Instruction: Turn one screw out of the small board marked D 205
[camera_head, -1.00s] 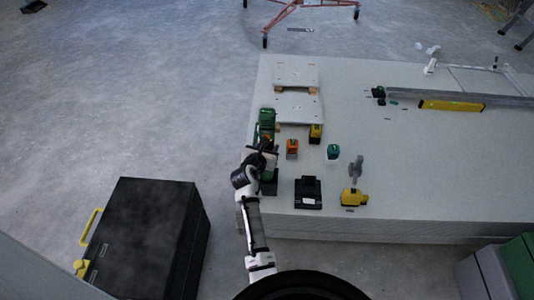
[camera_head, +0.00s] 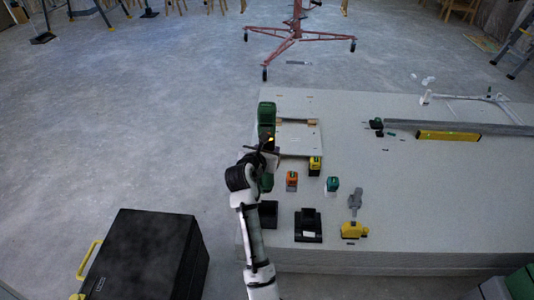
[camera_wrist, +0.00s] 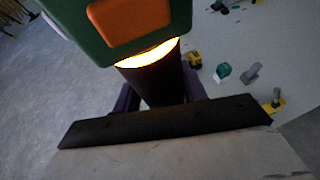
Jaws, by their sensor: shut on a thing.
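My gripper (camera_head: 266,152) is shut on a green power tool (camera_head: 266,116), held above the left edge of the big pale panel stack. In the wrist view the tool's green housing with an orange patch (camera_wrist: 143,20) fills the top. Its dark grip (camera_wrist: 155,82) is between my purple fingers (camera_wrist: 160,98), with a yellow glow just above. Two small pale boards lie to the right of the tool, a far one (camera_head: 298,103) and a near one (camera_head: 305,140). The tool partly hides their left sides. No D 205 mark or screw is legible.
On the stack (camera_head: 420,220) are an orange block (camera_head: 291,181), a green-topped block (camera_head: 332,184), a yellow block (camera_head: 315,166), black bases (camera_head: 308,226) (camera_head: 268,214) and a yellow-grey tool (camera_head: 354,229). A yellow level (camera_head: 448,135) lies right. A black case (camera_head: 145,255) stands on the floor.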

